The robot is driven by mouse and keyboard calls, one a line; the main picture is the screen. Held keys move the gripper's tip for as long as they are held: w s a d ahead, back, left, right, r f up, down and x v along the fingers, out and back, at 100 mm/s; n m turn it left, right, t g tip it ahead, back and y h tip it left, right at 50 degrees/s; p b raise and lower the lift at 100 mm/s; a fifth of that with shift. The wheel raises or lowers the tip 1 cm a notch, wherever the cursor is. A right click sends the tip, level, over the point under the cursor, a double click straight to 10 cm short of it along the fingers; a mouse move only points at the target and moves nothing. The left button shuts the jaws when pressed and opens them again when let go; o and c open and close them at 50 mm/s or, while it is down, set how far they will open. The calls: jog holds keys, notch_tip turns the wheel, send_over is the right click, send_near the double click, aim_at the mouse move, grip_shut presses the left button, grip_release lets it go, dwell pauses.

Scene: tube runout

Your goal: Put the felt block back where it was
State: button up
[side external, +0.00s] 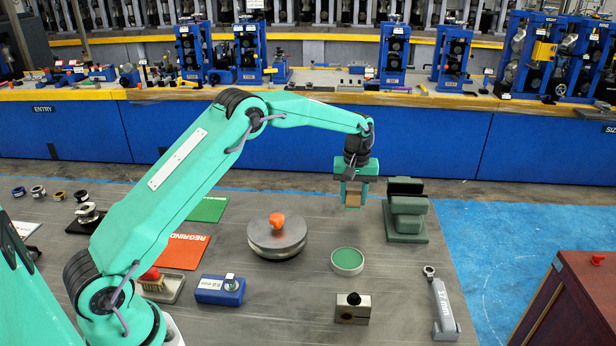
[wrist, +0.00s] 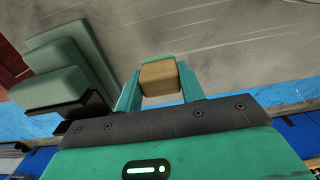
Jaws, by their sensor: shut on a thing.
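The felt block is a small tan block (side external: 353,200) held between the fingers of my gripper (side external: 353,206). In the wrist view the felt block (wrist: 160,78) sits between the two green fingers of my gripper (wrist: 158,88), which are shut on it. In the side view the block is in the air above the grey mat (side external: 310,290), behind a round dish with a green top (side external: 347,260) and left of a grey-green stepped stand (side external: 407,228). The stand also shows at the left of the wrist view (wrist: 75,62).
A round metal disc with an orange knob (side external: 277,238) lies to the left. A steel block with a black knob (side external: 350,310) and a grey wrench-like tool (side external: 443,308) are in front. A blue block (side external: 220,291), red card (side external: 182,251) and green card (side external: 208,208) lie further left.

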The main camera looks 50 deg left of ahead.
aim_at(352, 207)
jog(key=shift+w+a+f, duration=0.15)
jog(key=shift+a, duration=0.15)
jog(key=shift+f, duration=0.15)
jog(key=shift+f, duration=1.9)
jog(key=shift+f, duration=0.1)
jog(key=o, duration=0.9)
jog(key=shift+o, duration=0.2)
